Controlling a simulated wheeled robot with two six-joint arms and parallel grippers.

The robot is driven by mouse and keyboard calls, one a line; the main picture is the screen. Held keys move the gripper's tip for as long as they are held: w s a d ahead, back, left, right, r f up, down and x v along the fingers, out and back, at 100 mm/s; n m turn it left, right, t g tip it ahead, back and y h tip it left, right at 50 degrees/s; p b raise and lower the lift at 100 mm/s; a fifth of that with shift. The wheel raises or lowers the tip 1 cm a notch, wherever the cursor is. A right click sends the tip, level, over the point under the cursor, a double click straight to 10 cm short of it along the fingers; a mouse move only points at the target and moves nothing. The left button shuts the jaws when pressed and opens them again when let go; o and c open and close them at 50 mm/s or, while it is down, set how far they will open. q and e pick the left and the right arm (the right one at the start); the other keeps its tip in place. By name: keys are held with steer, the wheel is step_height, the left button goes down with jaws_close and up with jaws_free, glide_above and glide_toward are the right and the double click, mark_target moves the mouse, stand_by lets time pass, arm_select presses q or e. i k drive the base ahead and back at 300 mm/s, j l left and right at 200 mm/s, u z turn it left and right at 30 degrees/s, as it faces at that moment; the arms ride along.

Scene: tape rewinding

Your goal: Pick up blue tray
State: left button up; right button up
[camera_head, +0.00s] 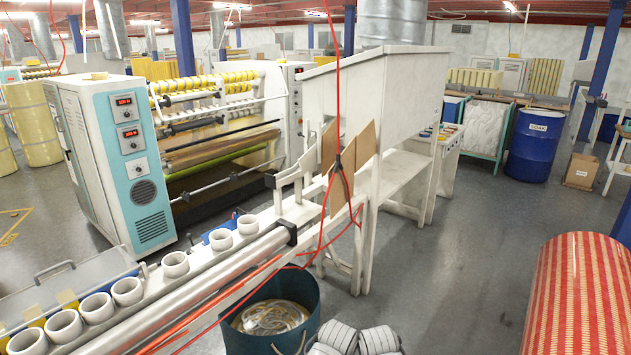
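A small blue object (207,238), possibly the blue tray, sits on the long workbench behind two white rings. The rings hide most of it, so its full shape and contents cannot be told. White rings (175,264) stand in a row along the bench, left of and in front of it.
A metal roller (222,273) runs along the bench's front edge. Red cables hang over the bench near a white stand (295,182). A dark blue bin (239,341) holds tangled strips below.

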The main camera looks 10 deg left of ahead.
mark_target(231, 225)
steer(key=i+l+u, duration=0.2)
steer(key=i, duration=0.35)
steer(key=i+l+u, duration=0.2)
steer(key=i, duration=0.3)
steer(key=i+l+u, duration=0.2)
steer(key=i, duration=0.3)
steer(key=i+l+u, duration=0.2)
steer(key=i+l, duration=0.2)
steer(key=i, duration=0.55)
